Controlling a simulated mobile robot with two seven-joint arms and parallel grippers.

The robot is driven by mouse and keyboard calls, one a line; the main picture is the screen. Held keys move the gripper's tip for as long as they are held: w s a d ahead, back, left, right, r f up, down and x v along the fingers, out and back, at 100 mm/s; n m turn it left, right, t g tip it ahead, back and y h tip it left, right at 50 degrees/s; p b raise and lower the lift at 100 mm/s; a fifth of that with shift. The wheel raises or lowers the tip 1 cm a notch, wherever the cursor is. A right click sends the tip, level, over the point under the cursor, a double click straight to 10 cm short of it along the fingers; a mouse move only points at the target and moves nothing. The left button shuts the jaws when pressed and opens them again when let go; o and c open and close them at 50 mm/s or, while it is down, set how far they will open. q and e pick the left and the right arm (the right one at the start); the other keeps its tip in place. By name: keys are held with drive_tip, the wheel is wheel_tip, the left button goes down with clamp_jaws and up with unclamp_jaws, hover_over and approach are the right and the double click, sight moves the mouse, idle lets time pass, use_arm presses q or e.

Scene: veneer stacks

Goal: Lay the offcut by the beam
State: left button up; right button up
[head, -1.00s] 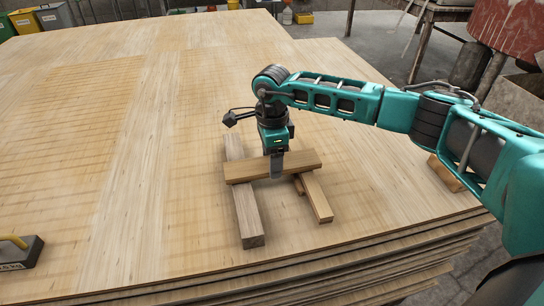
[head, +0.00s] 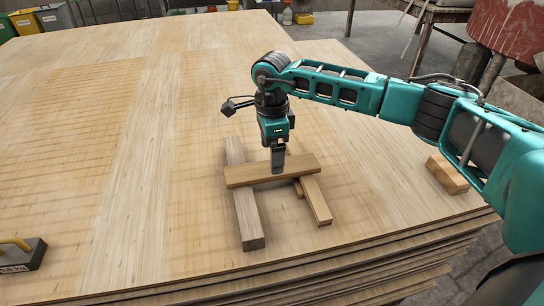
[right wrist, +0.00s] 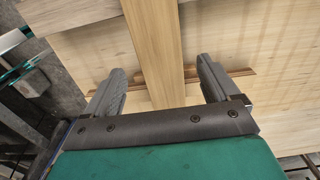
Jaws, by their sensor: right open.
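A flat brown wood piece (head: 290,168), which looks like the offcut, lies crosswise over a greyish beam (head: 246,215) and a lighter wood piece (head: 317,204). I cannot be sure which piece the task means. My right gripper (head: 278,167) points down at the middle of the crosswise piece and hides a little of it. In the right wrist view my right gripper (right wrist: 162,85) is open, its fingers apart on either side of a wood piece (right wrist: 155,45). My left gripper is not in view.
The pieces lie on a wide veneer stack (head: 150,180) with layered front edges. A small wood block (head: 447,173) lies near the right edge, under my arm. A dark weight with a yellow handle (head: 22,254) sits at the left. The stack's middle and far left are clear.

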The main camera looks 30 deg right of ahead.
wheel_tip(320, 180, up, 9)
drive_tip(key=p, duration=0.1)
drive_tip(key=shift+r, duration=0.15)
idle(0.5)
